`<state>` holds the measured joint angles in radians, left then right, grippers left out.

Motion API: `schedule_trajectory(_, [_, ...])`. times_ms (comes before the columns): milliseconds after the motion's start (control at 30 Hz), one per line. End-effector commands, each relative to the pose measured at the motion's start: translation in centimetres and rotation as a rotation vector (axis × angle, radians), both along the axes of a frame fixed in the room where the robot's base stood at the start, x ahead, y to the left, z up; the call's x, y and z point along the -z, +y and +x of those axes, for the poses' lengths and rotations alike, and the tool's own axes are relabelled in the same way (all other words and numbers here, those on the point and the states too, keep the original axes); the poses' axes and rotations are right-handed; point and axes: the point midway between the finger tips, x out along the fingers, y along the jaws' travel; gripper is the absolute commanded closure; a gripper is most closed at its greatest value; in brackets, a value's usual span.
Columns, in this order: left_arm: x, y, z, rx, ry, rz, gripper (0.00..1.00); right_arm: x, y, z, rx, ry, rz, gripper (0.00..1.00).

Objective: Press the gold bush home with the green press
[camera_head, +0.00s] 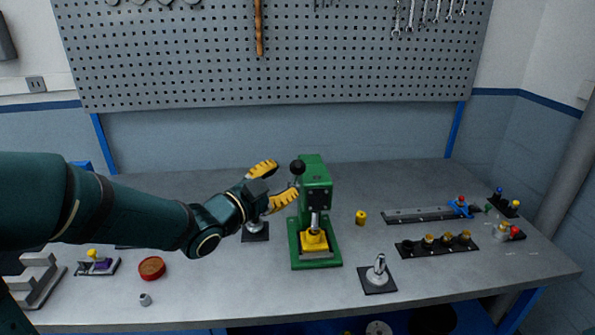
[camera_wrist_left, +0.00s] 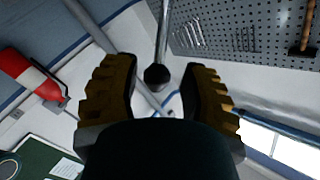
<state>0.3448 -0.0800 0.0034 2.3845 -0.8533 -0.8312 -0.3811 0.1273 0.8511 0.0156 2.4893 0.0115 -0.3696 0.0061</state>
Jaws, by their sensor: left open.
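The green press (camera_head: 318,190) stands mid-bench, with its lever's black knob (camera_head: 297,167) out to its left. A yellow block (camera_head: 314,243) sits on the press base under the silver ram; whether a gold bush is in it is too small to tell. A small gold cylinder (camera_head: 361,217) stands on the bench right of the press. My left gripper (camera_head: 279,183) is open beside the lever, its yellow fingers apart. In the left wrist view, the black knob (camera_wrist_left: 157,77) on its silver rod shows between the open fingers (camera_wrist_left: 163,90). My right gripper is in neither view.
A black square stand with a silver post (camera_head: 378,276) is front right of the press; another (camera_head: 255,232) is under my left gripper. A black rack with gold-topped parts (camera_head: 437,243) and a grey rail (camera_head: 420,215) lie right. A red round dish (camera_head: 152,268) is left.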

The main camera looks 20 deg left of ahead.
Motion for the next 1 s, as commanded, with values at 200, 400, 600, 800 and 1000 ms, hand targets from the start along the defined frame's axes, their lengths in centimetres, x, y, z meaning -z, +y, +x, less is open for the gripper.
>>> schedule_trajectory(200, [0.1,-1.0,3.6,0.002,0.001,-0.001,0.57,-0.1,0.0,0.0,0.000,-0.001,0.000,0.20])
schedule_trajectory(400, [0.0,-1.5,5.2,0.001,-0.001,0.000,0.57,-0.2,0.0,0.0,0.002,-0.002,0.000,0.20])
schedule_trajectory(600, [0.0,-1.5,5.5,0.000,0.000,-0.001,0.57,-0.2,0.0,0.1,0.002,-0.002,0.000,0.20])
schedule_trajectory(800, [0.0,-1.5,5.4,0.000,0.000,0.000,0.71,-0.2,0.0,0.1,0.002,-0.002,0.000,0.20])
schedule_trajectory(1000, [0.0,-1.5,5.4,0.000,0.000,0.000,1.00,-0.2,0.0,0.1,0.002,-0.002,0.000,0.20])
